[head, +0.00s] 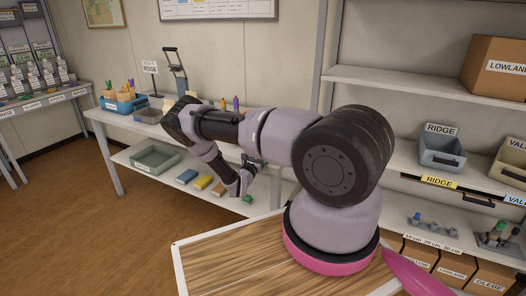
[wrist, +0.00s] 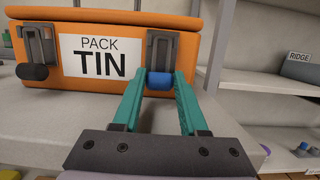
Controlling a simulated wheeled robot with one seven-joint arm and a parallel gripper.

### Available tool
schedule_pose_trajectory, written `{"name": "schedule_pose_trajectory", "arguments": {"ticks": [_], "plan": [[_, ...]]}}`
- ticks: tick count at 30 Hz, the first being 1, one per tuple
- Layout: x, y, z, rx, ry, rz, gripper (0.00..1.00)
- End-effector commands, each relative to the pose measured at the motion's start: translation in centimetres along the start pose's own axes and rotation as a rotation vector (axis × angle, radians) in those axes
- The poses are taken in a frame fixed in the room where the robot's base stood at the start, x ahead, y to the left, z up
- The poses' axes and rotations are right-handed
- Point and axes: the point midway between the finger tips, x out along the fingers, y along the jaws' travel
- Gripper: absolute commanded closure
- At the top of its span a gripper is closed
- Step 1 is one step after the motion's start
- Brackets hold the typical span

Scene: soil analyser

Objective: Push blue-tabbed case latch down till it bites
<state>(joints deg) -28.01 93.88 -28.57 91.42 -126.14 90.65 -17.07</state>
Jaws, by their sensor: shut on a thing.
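In the wrist view an orange case (wrist: 220,14) labelled PACK TIN stands on a pale grey surface (wrist: 35,120). Its right latch (wrist: 162,48) is grey metal and carries a blue tab (wrist: 159,80) at its lower end. My gripper (wrist: 158,90) has its teal fingers on either side of the blue tab and is shut on it. The left latch (wrist: 38,45) carries a black tab (wrist: 32,72). Whether either latch has caught cannot be told. In the head view I cannot make out the case, and my arm covers part of the bench.
In the head view the bench (head: 108,119) holds a blue bin (head: 122,104) and a RIDGE sign (head: 150,68). A grey-green tray (head: 155,157) and several coloured blocks lie on its lower shelf. Shelving with boxes and bins stands at the right; open floor (head: 90,220) lies at the left.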

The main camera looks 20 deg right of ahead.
Motion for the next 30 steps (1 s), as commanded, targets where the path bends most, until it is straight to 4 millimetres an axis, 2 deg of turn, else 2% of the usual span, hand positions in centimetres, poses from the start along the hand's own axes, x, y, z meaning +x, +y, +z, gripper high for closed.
{"name": "schedule_pose_trajectory", "arguments": {"ticks": [14, 15, 16, 17, 26, 30], "plan": [[0.2, 0.0, -0.2, 0.001, -0.045, 0.001, 1.0], [0.2, 0.0, -0.2, 0.001, -0.045, 0.001, 0.42], [0.2, 0.0, -0.2, 0.001, -0.045, 0.001, 0.31], [0.2, 0.0, -0.2, 0.001, -0.045, 0.001, 0.28], [0.1, 0.0, -0.2, 0.001, -0.045, 0.002, 0.28], [-1.1, 0.1, -0.3, 0.001, -0.045, 0.003, 0.28]]}}
